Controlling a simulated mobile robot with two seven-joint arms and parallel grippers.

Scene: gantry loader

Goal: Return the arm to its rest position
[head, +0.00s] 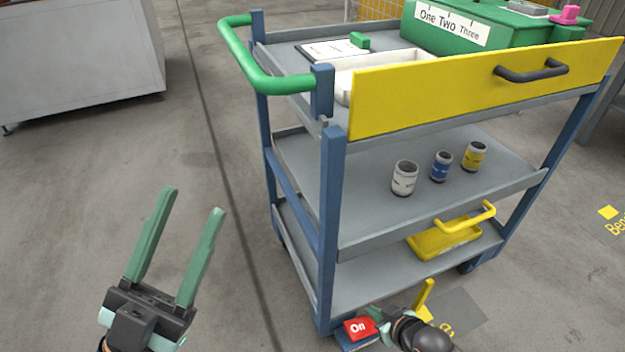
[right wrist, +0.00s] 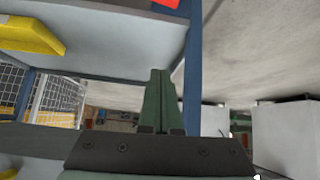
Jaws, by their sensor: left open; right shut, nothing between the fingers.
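My left gripper (head: 192,201) is open and empty over the bare floor, left of the trolley, its long green fingers spread apart. My right arm shows at the bottom of the head view, low by the trolley's front corner. Only a little of the right gripper (head: 374,313) shows there, beside a red "On" sign (head: 358,328). In the right wrist view the right gripper (right wrist: 158,76) has its two green fingers together with nothing between them, in front of the trolley's blue post.
The blue and grey trolley (head: 331,190) has a yellow front panel (head: 440,98) and a green handle (head: 240,62). Three cans stand on its middle shelf, including a white can (head: 404,178). A yellow tray (head: 432,243) sits on the bottom shelf.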

